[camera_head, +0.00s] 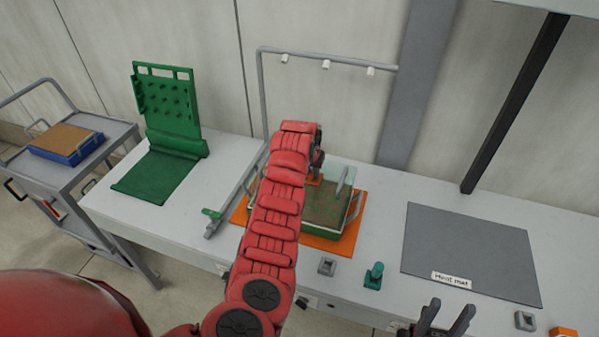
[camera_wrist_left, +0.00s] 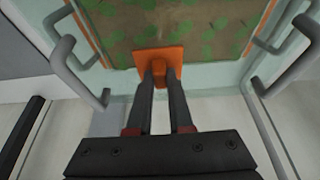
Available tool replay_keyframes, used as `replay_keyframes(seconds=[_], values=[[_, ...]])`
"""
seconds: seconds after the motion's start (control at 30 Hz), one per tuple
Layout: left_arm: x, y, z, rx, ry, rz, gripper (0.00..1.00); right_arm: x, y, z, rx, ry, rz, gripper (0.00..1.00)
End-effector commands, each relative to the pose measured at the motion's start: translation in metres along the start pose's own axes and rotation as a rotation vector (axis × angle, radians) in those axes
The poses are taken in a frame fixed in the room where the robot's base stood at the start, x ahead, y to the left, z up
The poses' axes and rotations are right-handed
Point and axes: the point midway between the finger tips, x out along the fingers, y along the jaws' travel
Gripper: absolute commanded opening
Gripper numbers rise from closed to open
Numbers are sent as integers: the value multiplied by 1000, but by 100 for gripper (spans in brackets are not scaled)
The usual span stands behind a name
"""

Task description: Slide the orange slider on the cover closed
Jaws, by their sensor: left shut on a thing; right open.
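The orange slider (camera_wrist_left: 148,56) sits on the clear cover (camera_wrist_left: 215,88) in the left wrist view. My left gripper (camera_wrist_left: 160,76) is shut on the slider's raised tab. In the head view, a small part of the slider (camera_head: 314,182) shows below my left gripper (camera_head: 318,160), and my red left arm hides part of the cover. Under the cover is a tray with a brown, green-speckled surface (camera_head: 322,203). Whether the slider is open or closed cannot be told. My right gripper (camera_head: 447,318) is open and empty at the front edge of the bench.
Grey bent handles (camera_wrist_left: 75,65) flank the cover. The tray stands on an orange mat (camera_head: 345,240). A green hinged stand (camera_head: 165,170) is at left, a grey mat (camera_head: 470,250) at right. A green part (camera_head: 373,275) and a grey block (camera_head: 327,267) stand in front.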

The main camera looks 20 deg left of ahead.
Motion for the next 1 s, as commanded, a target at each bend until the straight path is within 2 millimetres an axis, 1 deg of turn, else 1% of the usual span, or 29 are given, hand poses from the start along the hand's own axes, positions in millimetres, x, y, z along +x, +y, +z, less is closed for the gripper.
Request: replay_keyframes(seconds=[0.03, 0.1, 0.37, 0.4, 0.53, 0.57, 0.87, 1.0], values=[[2, 6, 0, 2, 5, 0, 0, -6, 0, 1, 0, 0, 0, 50], [1, 10, 0, 0, 4, 0, 0, -6, 0, 1, 0, 0, 0, 50], [0, 10, 0, -2, 1, -1, 0, -5, 0, 1, 0, 0, 0, 50], [0, 10, 0, -2, 1, -1, 24, -5, 0, 1, 0, 0, 0, 50], [0, 10, 0, -2, 1, -1, 48, -5, 0, 1, 0, 0, 0, 50], [0, 10, 0, -2, 1, -1, 50, -5, 0, 1, 0, 0, 0, 50], [0, 10, 0, -1, 1, -1, 50, -6, 0, 1, 0, 0, 0, 50], [-7, 9, 0, -2, 2, 0, 50, -10, 0, 2, 0, 0, 0, 50]])
